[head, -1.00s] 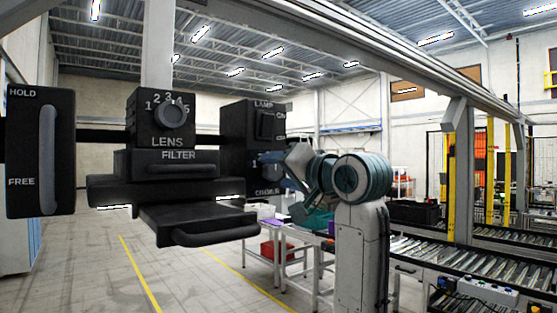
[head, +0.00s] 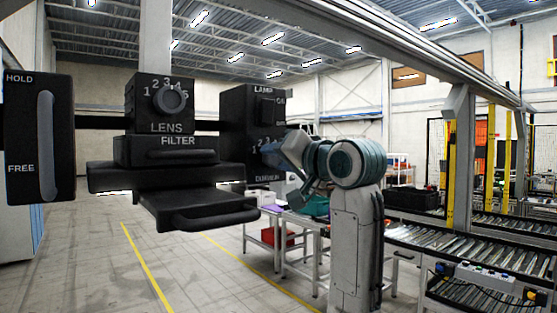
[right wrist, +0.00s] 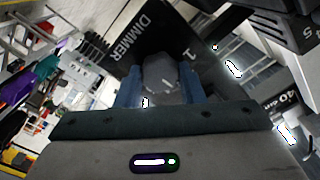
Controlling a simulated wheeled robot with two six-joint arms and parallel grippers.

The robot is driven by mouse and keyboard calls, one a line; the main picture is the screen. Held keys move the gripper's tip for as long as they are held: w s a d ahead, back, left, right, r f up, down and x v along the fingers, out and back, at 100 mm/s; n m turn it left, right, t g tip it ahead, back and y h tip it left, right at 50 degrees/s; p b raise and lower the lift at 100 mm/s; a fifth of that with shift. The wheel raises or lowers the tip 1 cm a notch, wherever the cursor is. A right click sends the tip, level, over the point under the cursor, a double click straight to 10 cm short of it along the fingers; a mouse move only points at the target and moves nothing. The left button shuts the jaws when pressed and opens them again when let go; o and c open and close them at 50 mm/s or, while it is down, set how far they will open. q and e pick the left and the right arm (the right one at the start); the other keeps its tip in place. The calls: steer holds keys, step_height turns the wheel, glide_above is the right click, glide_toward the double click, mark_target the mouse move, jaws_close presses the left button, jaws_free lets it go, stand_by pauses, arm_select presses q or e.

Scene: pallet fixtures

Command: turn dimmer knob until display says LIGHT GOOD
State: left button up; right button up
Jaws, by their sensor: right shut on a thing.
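The dimmer knob (right wrist: 160,72) is a grey knob on a black panel (right wrist: 124,52) lettered DIMMER, seen tilted in the right wrist view. My right gripper (right wrist: 163,90) has its two blue fingers on either side of the knob and is shut on it. In the head view my right gripper (head: 277,155) reaches the lower part of the black lamp box (head: 237,130) and hides the knob there. A 1 and a 2 show beside it. No display with LIGHT GOOD is readable in either view. My left gripper is not in view.
Left of the lamp box are the LENS dial (head: 169,99), the FILTER block (head: 165,150) with a handled drawer (head: 200,212), and a HOLD/FREE lever (head: 47,145). White tables (head: 262,222) and a roller conveyor (head: 430,245) stand behind and right.

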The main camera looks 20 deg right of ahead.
steer(key=n+b, duration=0.2)
steer(key=n, duration=0.1)
steer(key=shift+n, duration=1)
steer(key=o, duration=1)
